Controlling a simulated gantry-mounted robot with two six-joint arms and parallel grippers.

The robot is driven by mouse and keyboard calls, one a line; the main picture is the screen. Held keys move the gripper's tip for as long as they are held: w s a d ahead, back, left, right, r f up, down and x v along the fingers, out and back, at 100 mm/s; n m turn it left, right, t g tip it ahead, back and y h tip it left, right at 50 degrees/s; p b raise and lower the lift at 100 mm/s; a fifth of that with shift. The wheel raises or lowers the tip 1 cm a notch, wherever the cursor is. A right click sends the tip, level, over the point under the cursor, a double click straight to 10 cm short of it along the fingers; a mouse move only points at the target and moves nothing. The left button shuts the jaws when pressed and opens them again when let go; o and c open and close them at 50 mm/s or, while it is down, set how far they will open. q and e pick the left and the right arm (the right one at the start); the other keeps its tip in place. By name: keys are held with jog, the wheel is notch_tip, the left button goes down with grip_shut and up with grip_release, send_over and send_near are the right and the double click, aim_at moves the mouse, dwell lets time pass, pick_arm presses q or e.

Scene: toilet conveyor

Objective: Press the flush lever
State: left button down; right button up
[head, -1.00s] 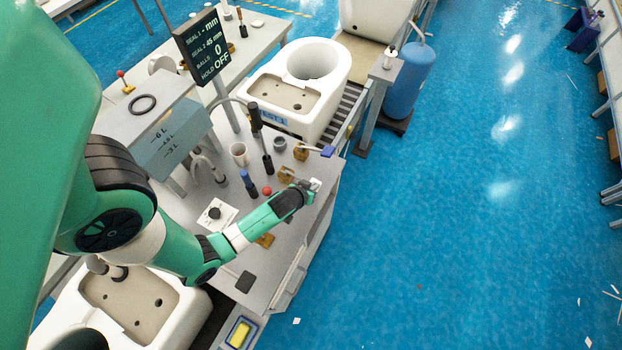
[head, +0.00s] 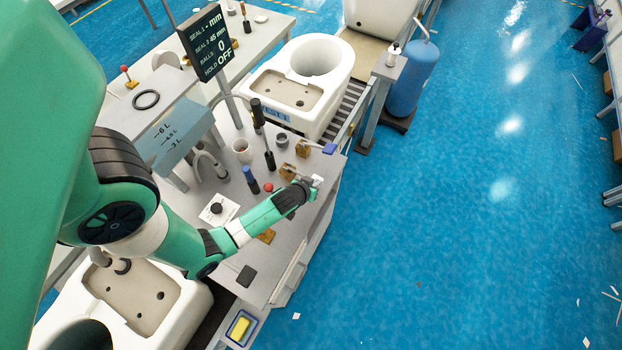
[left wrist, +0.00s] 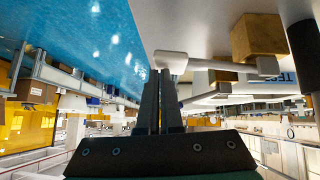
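The flush lever looks like a thin white lever with a rounded end (left wrist: 172,62). In the left wrist view its rod runs right, beside a brass-coloured block (left wrist: 258,38). In the head view a small pale piece (head: 317,180) shows at the tip of my left arm, near a brass block (head: 287,172). My left gripper (left wrist: 160,75) has its two black fingers close together, with only a narrow gap. Its tips are at the lever's rounded end; I cannot tell whether they touch. My right gripper is not in view.
A sign (head: 205,40) reads HOLD OFF. A toilet (head: 298,75) sits on the conveyor behind. Open blue floor lies right.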

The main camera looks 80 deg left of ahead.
pick_arm(q)
notch_tip(320, 180, up, 3)
jog(key=shift+w+d+r+p, duration=0.15)
jog(key=shift+r+p, duration=0.05)
jog(key=shift+p, duration=0.7)
jog(key=w+d+v, duration=0.1)
jog(key=v, duration=0.8)
jog(key=shift+w+d, duration=0.15)
jog(key=shift+d, duration=0.2)
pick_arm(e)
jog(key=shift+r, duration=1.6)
